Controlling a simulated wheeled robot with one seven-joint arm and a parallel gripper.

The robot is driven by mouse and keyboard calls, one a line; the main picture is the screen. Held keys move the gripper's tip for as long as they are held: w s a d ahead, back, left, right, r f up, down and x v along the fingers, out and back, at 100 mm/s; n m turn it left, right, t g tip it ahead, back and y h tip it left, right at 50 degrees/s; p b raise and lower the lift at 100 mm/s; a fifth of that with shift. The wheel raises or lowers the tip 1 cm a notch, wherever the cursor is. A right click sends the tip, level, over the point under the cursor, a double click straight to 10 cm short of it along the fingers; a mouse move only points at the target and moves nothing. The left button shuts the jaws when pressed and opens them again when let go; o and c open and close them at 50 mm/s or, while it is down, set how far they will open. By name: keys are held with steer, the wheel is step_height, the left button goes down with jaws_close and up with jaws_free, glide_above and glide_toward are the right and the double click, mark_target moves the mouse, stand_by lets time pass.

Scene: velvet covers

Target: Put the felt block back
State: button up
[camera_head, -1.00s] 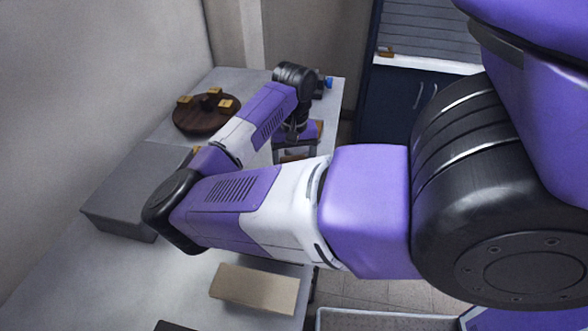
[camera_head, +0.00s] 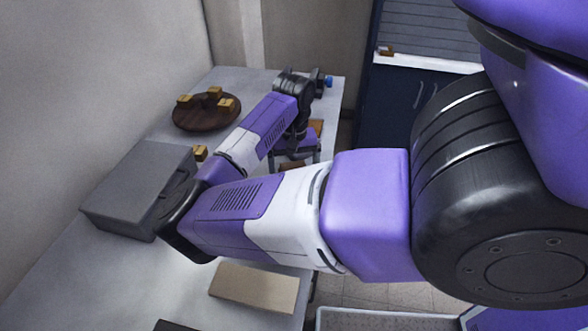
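I cannot tell for sure which thing is the felt block. Small yellow-tan blocks (camera_head: 226,105) sit on a round dark-brown wooden board (camera_head: 206,123) at the back left. Another small yellow block (camera_head: 200,153) shows between the grey box and my arm. A flat beige block (camera_head: 253,288) lies near the table's front right edge. My gripper (camera_head: 296,163) points down near the table's right edge, right of the round board. Its fingers are small and partly hidden by my arm. A brown patch shows near them, and I cannot tell whether it is held.
A large grey box (camera_head: 138,190) stands on the left of the light table (camera_head: 70,270). A small blue-ended object (camera_head: 328,82) is at the back right corner. A dark cabinet (camera_head: 415,95) stands beyond. A wall bounds the left. My arm crosses the middle.

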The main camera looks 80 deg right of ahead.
mark_target(294, 168)
step_height(294, 168, up, 12)
steer(key=shift+r+b, duration=0.15)
steer(key=shift+b, duration=0.25)
stand_by(0.7)
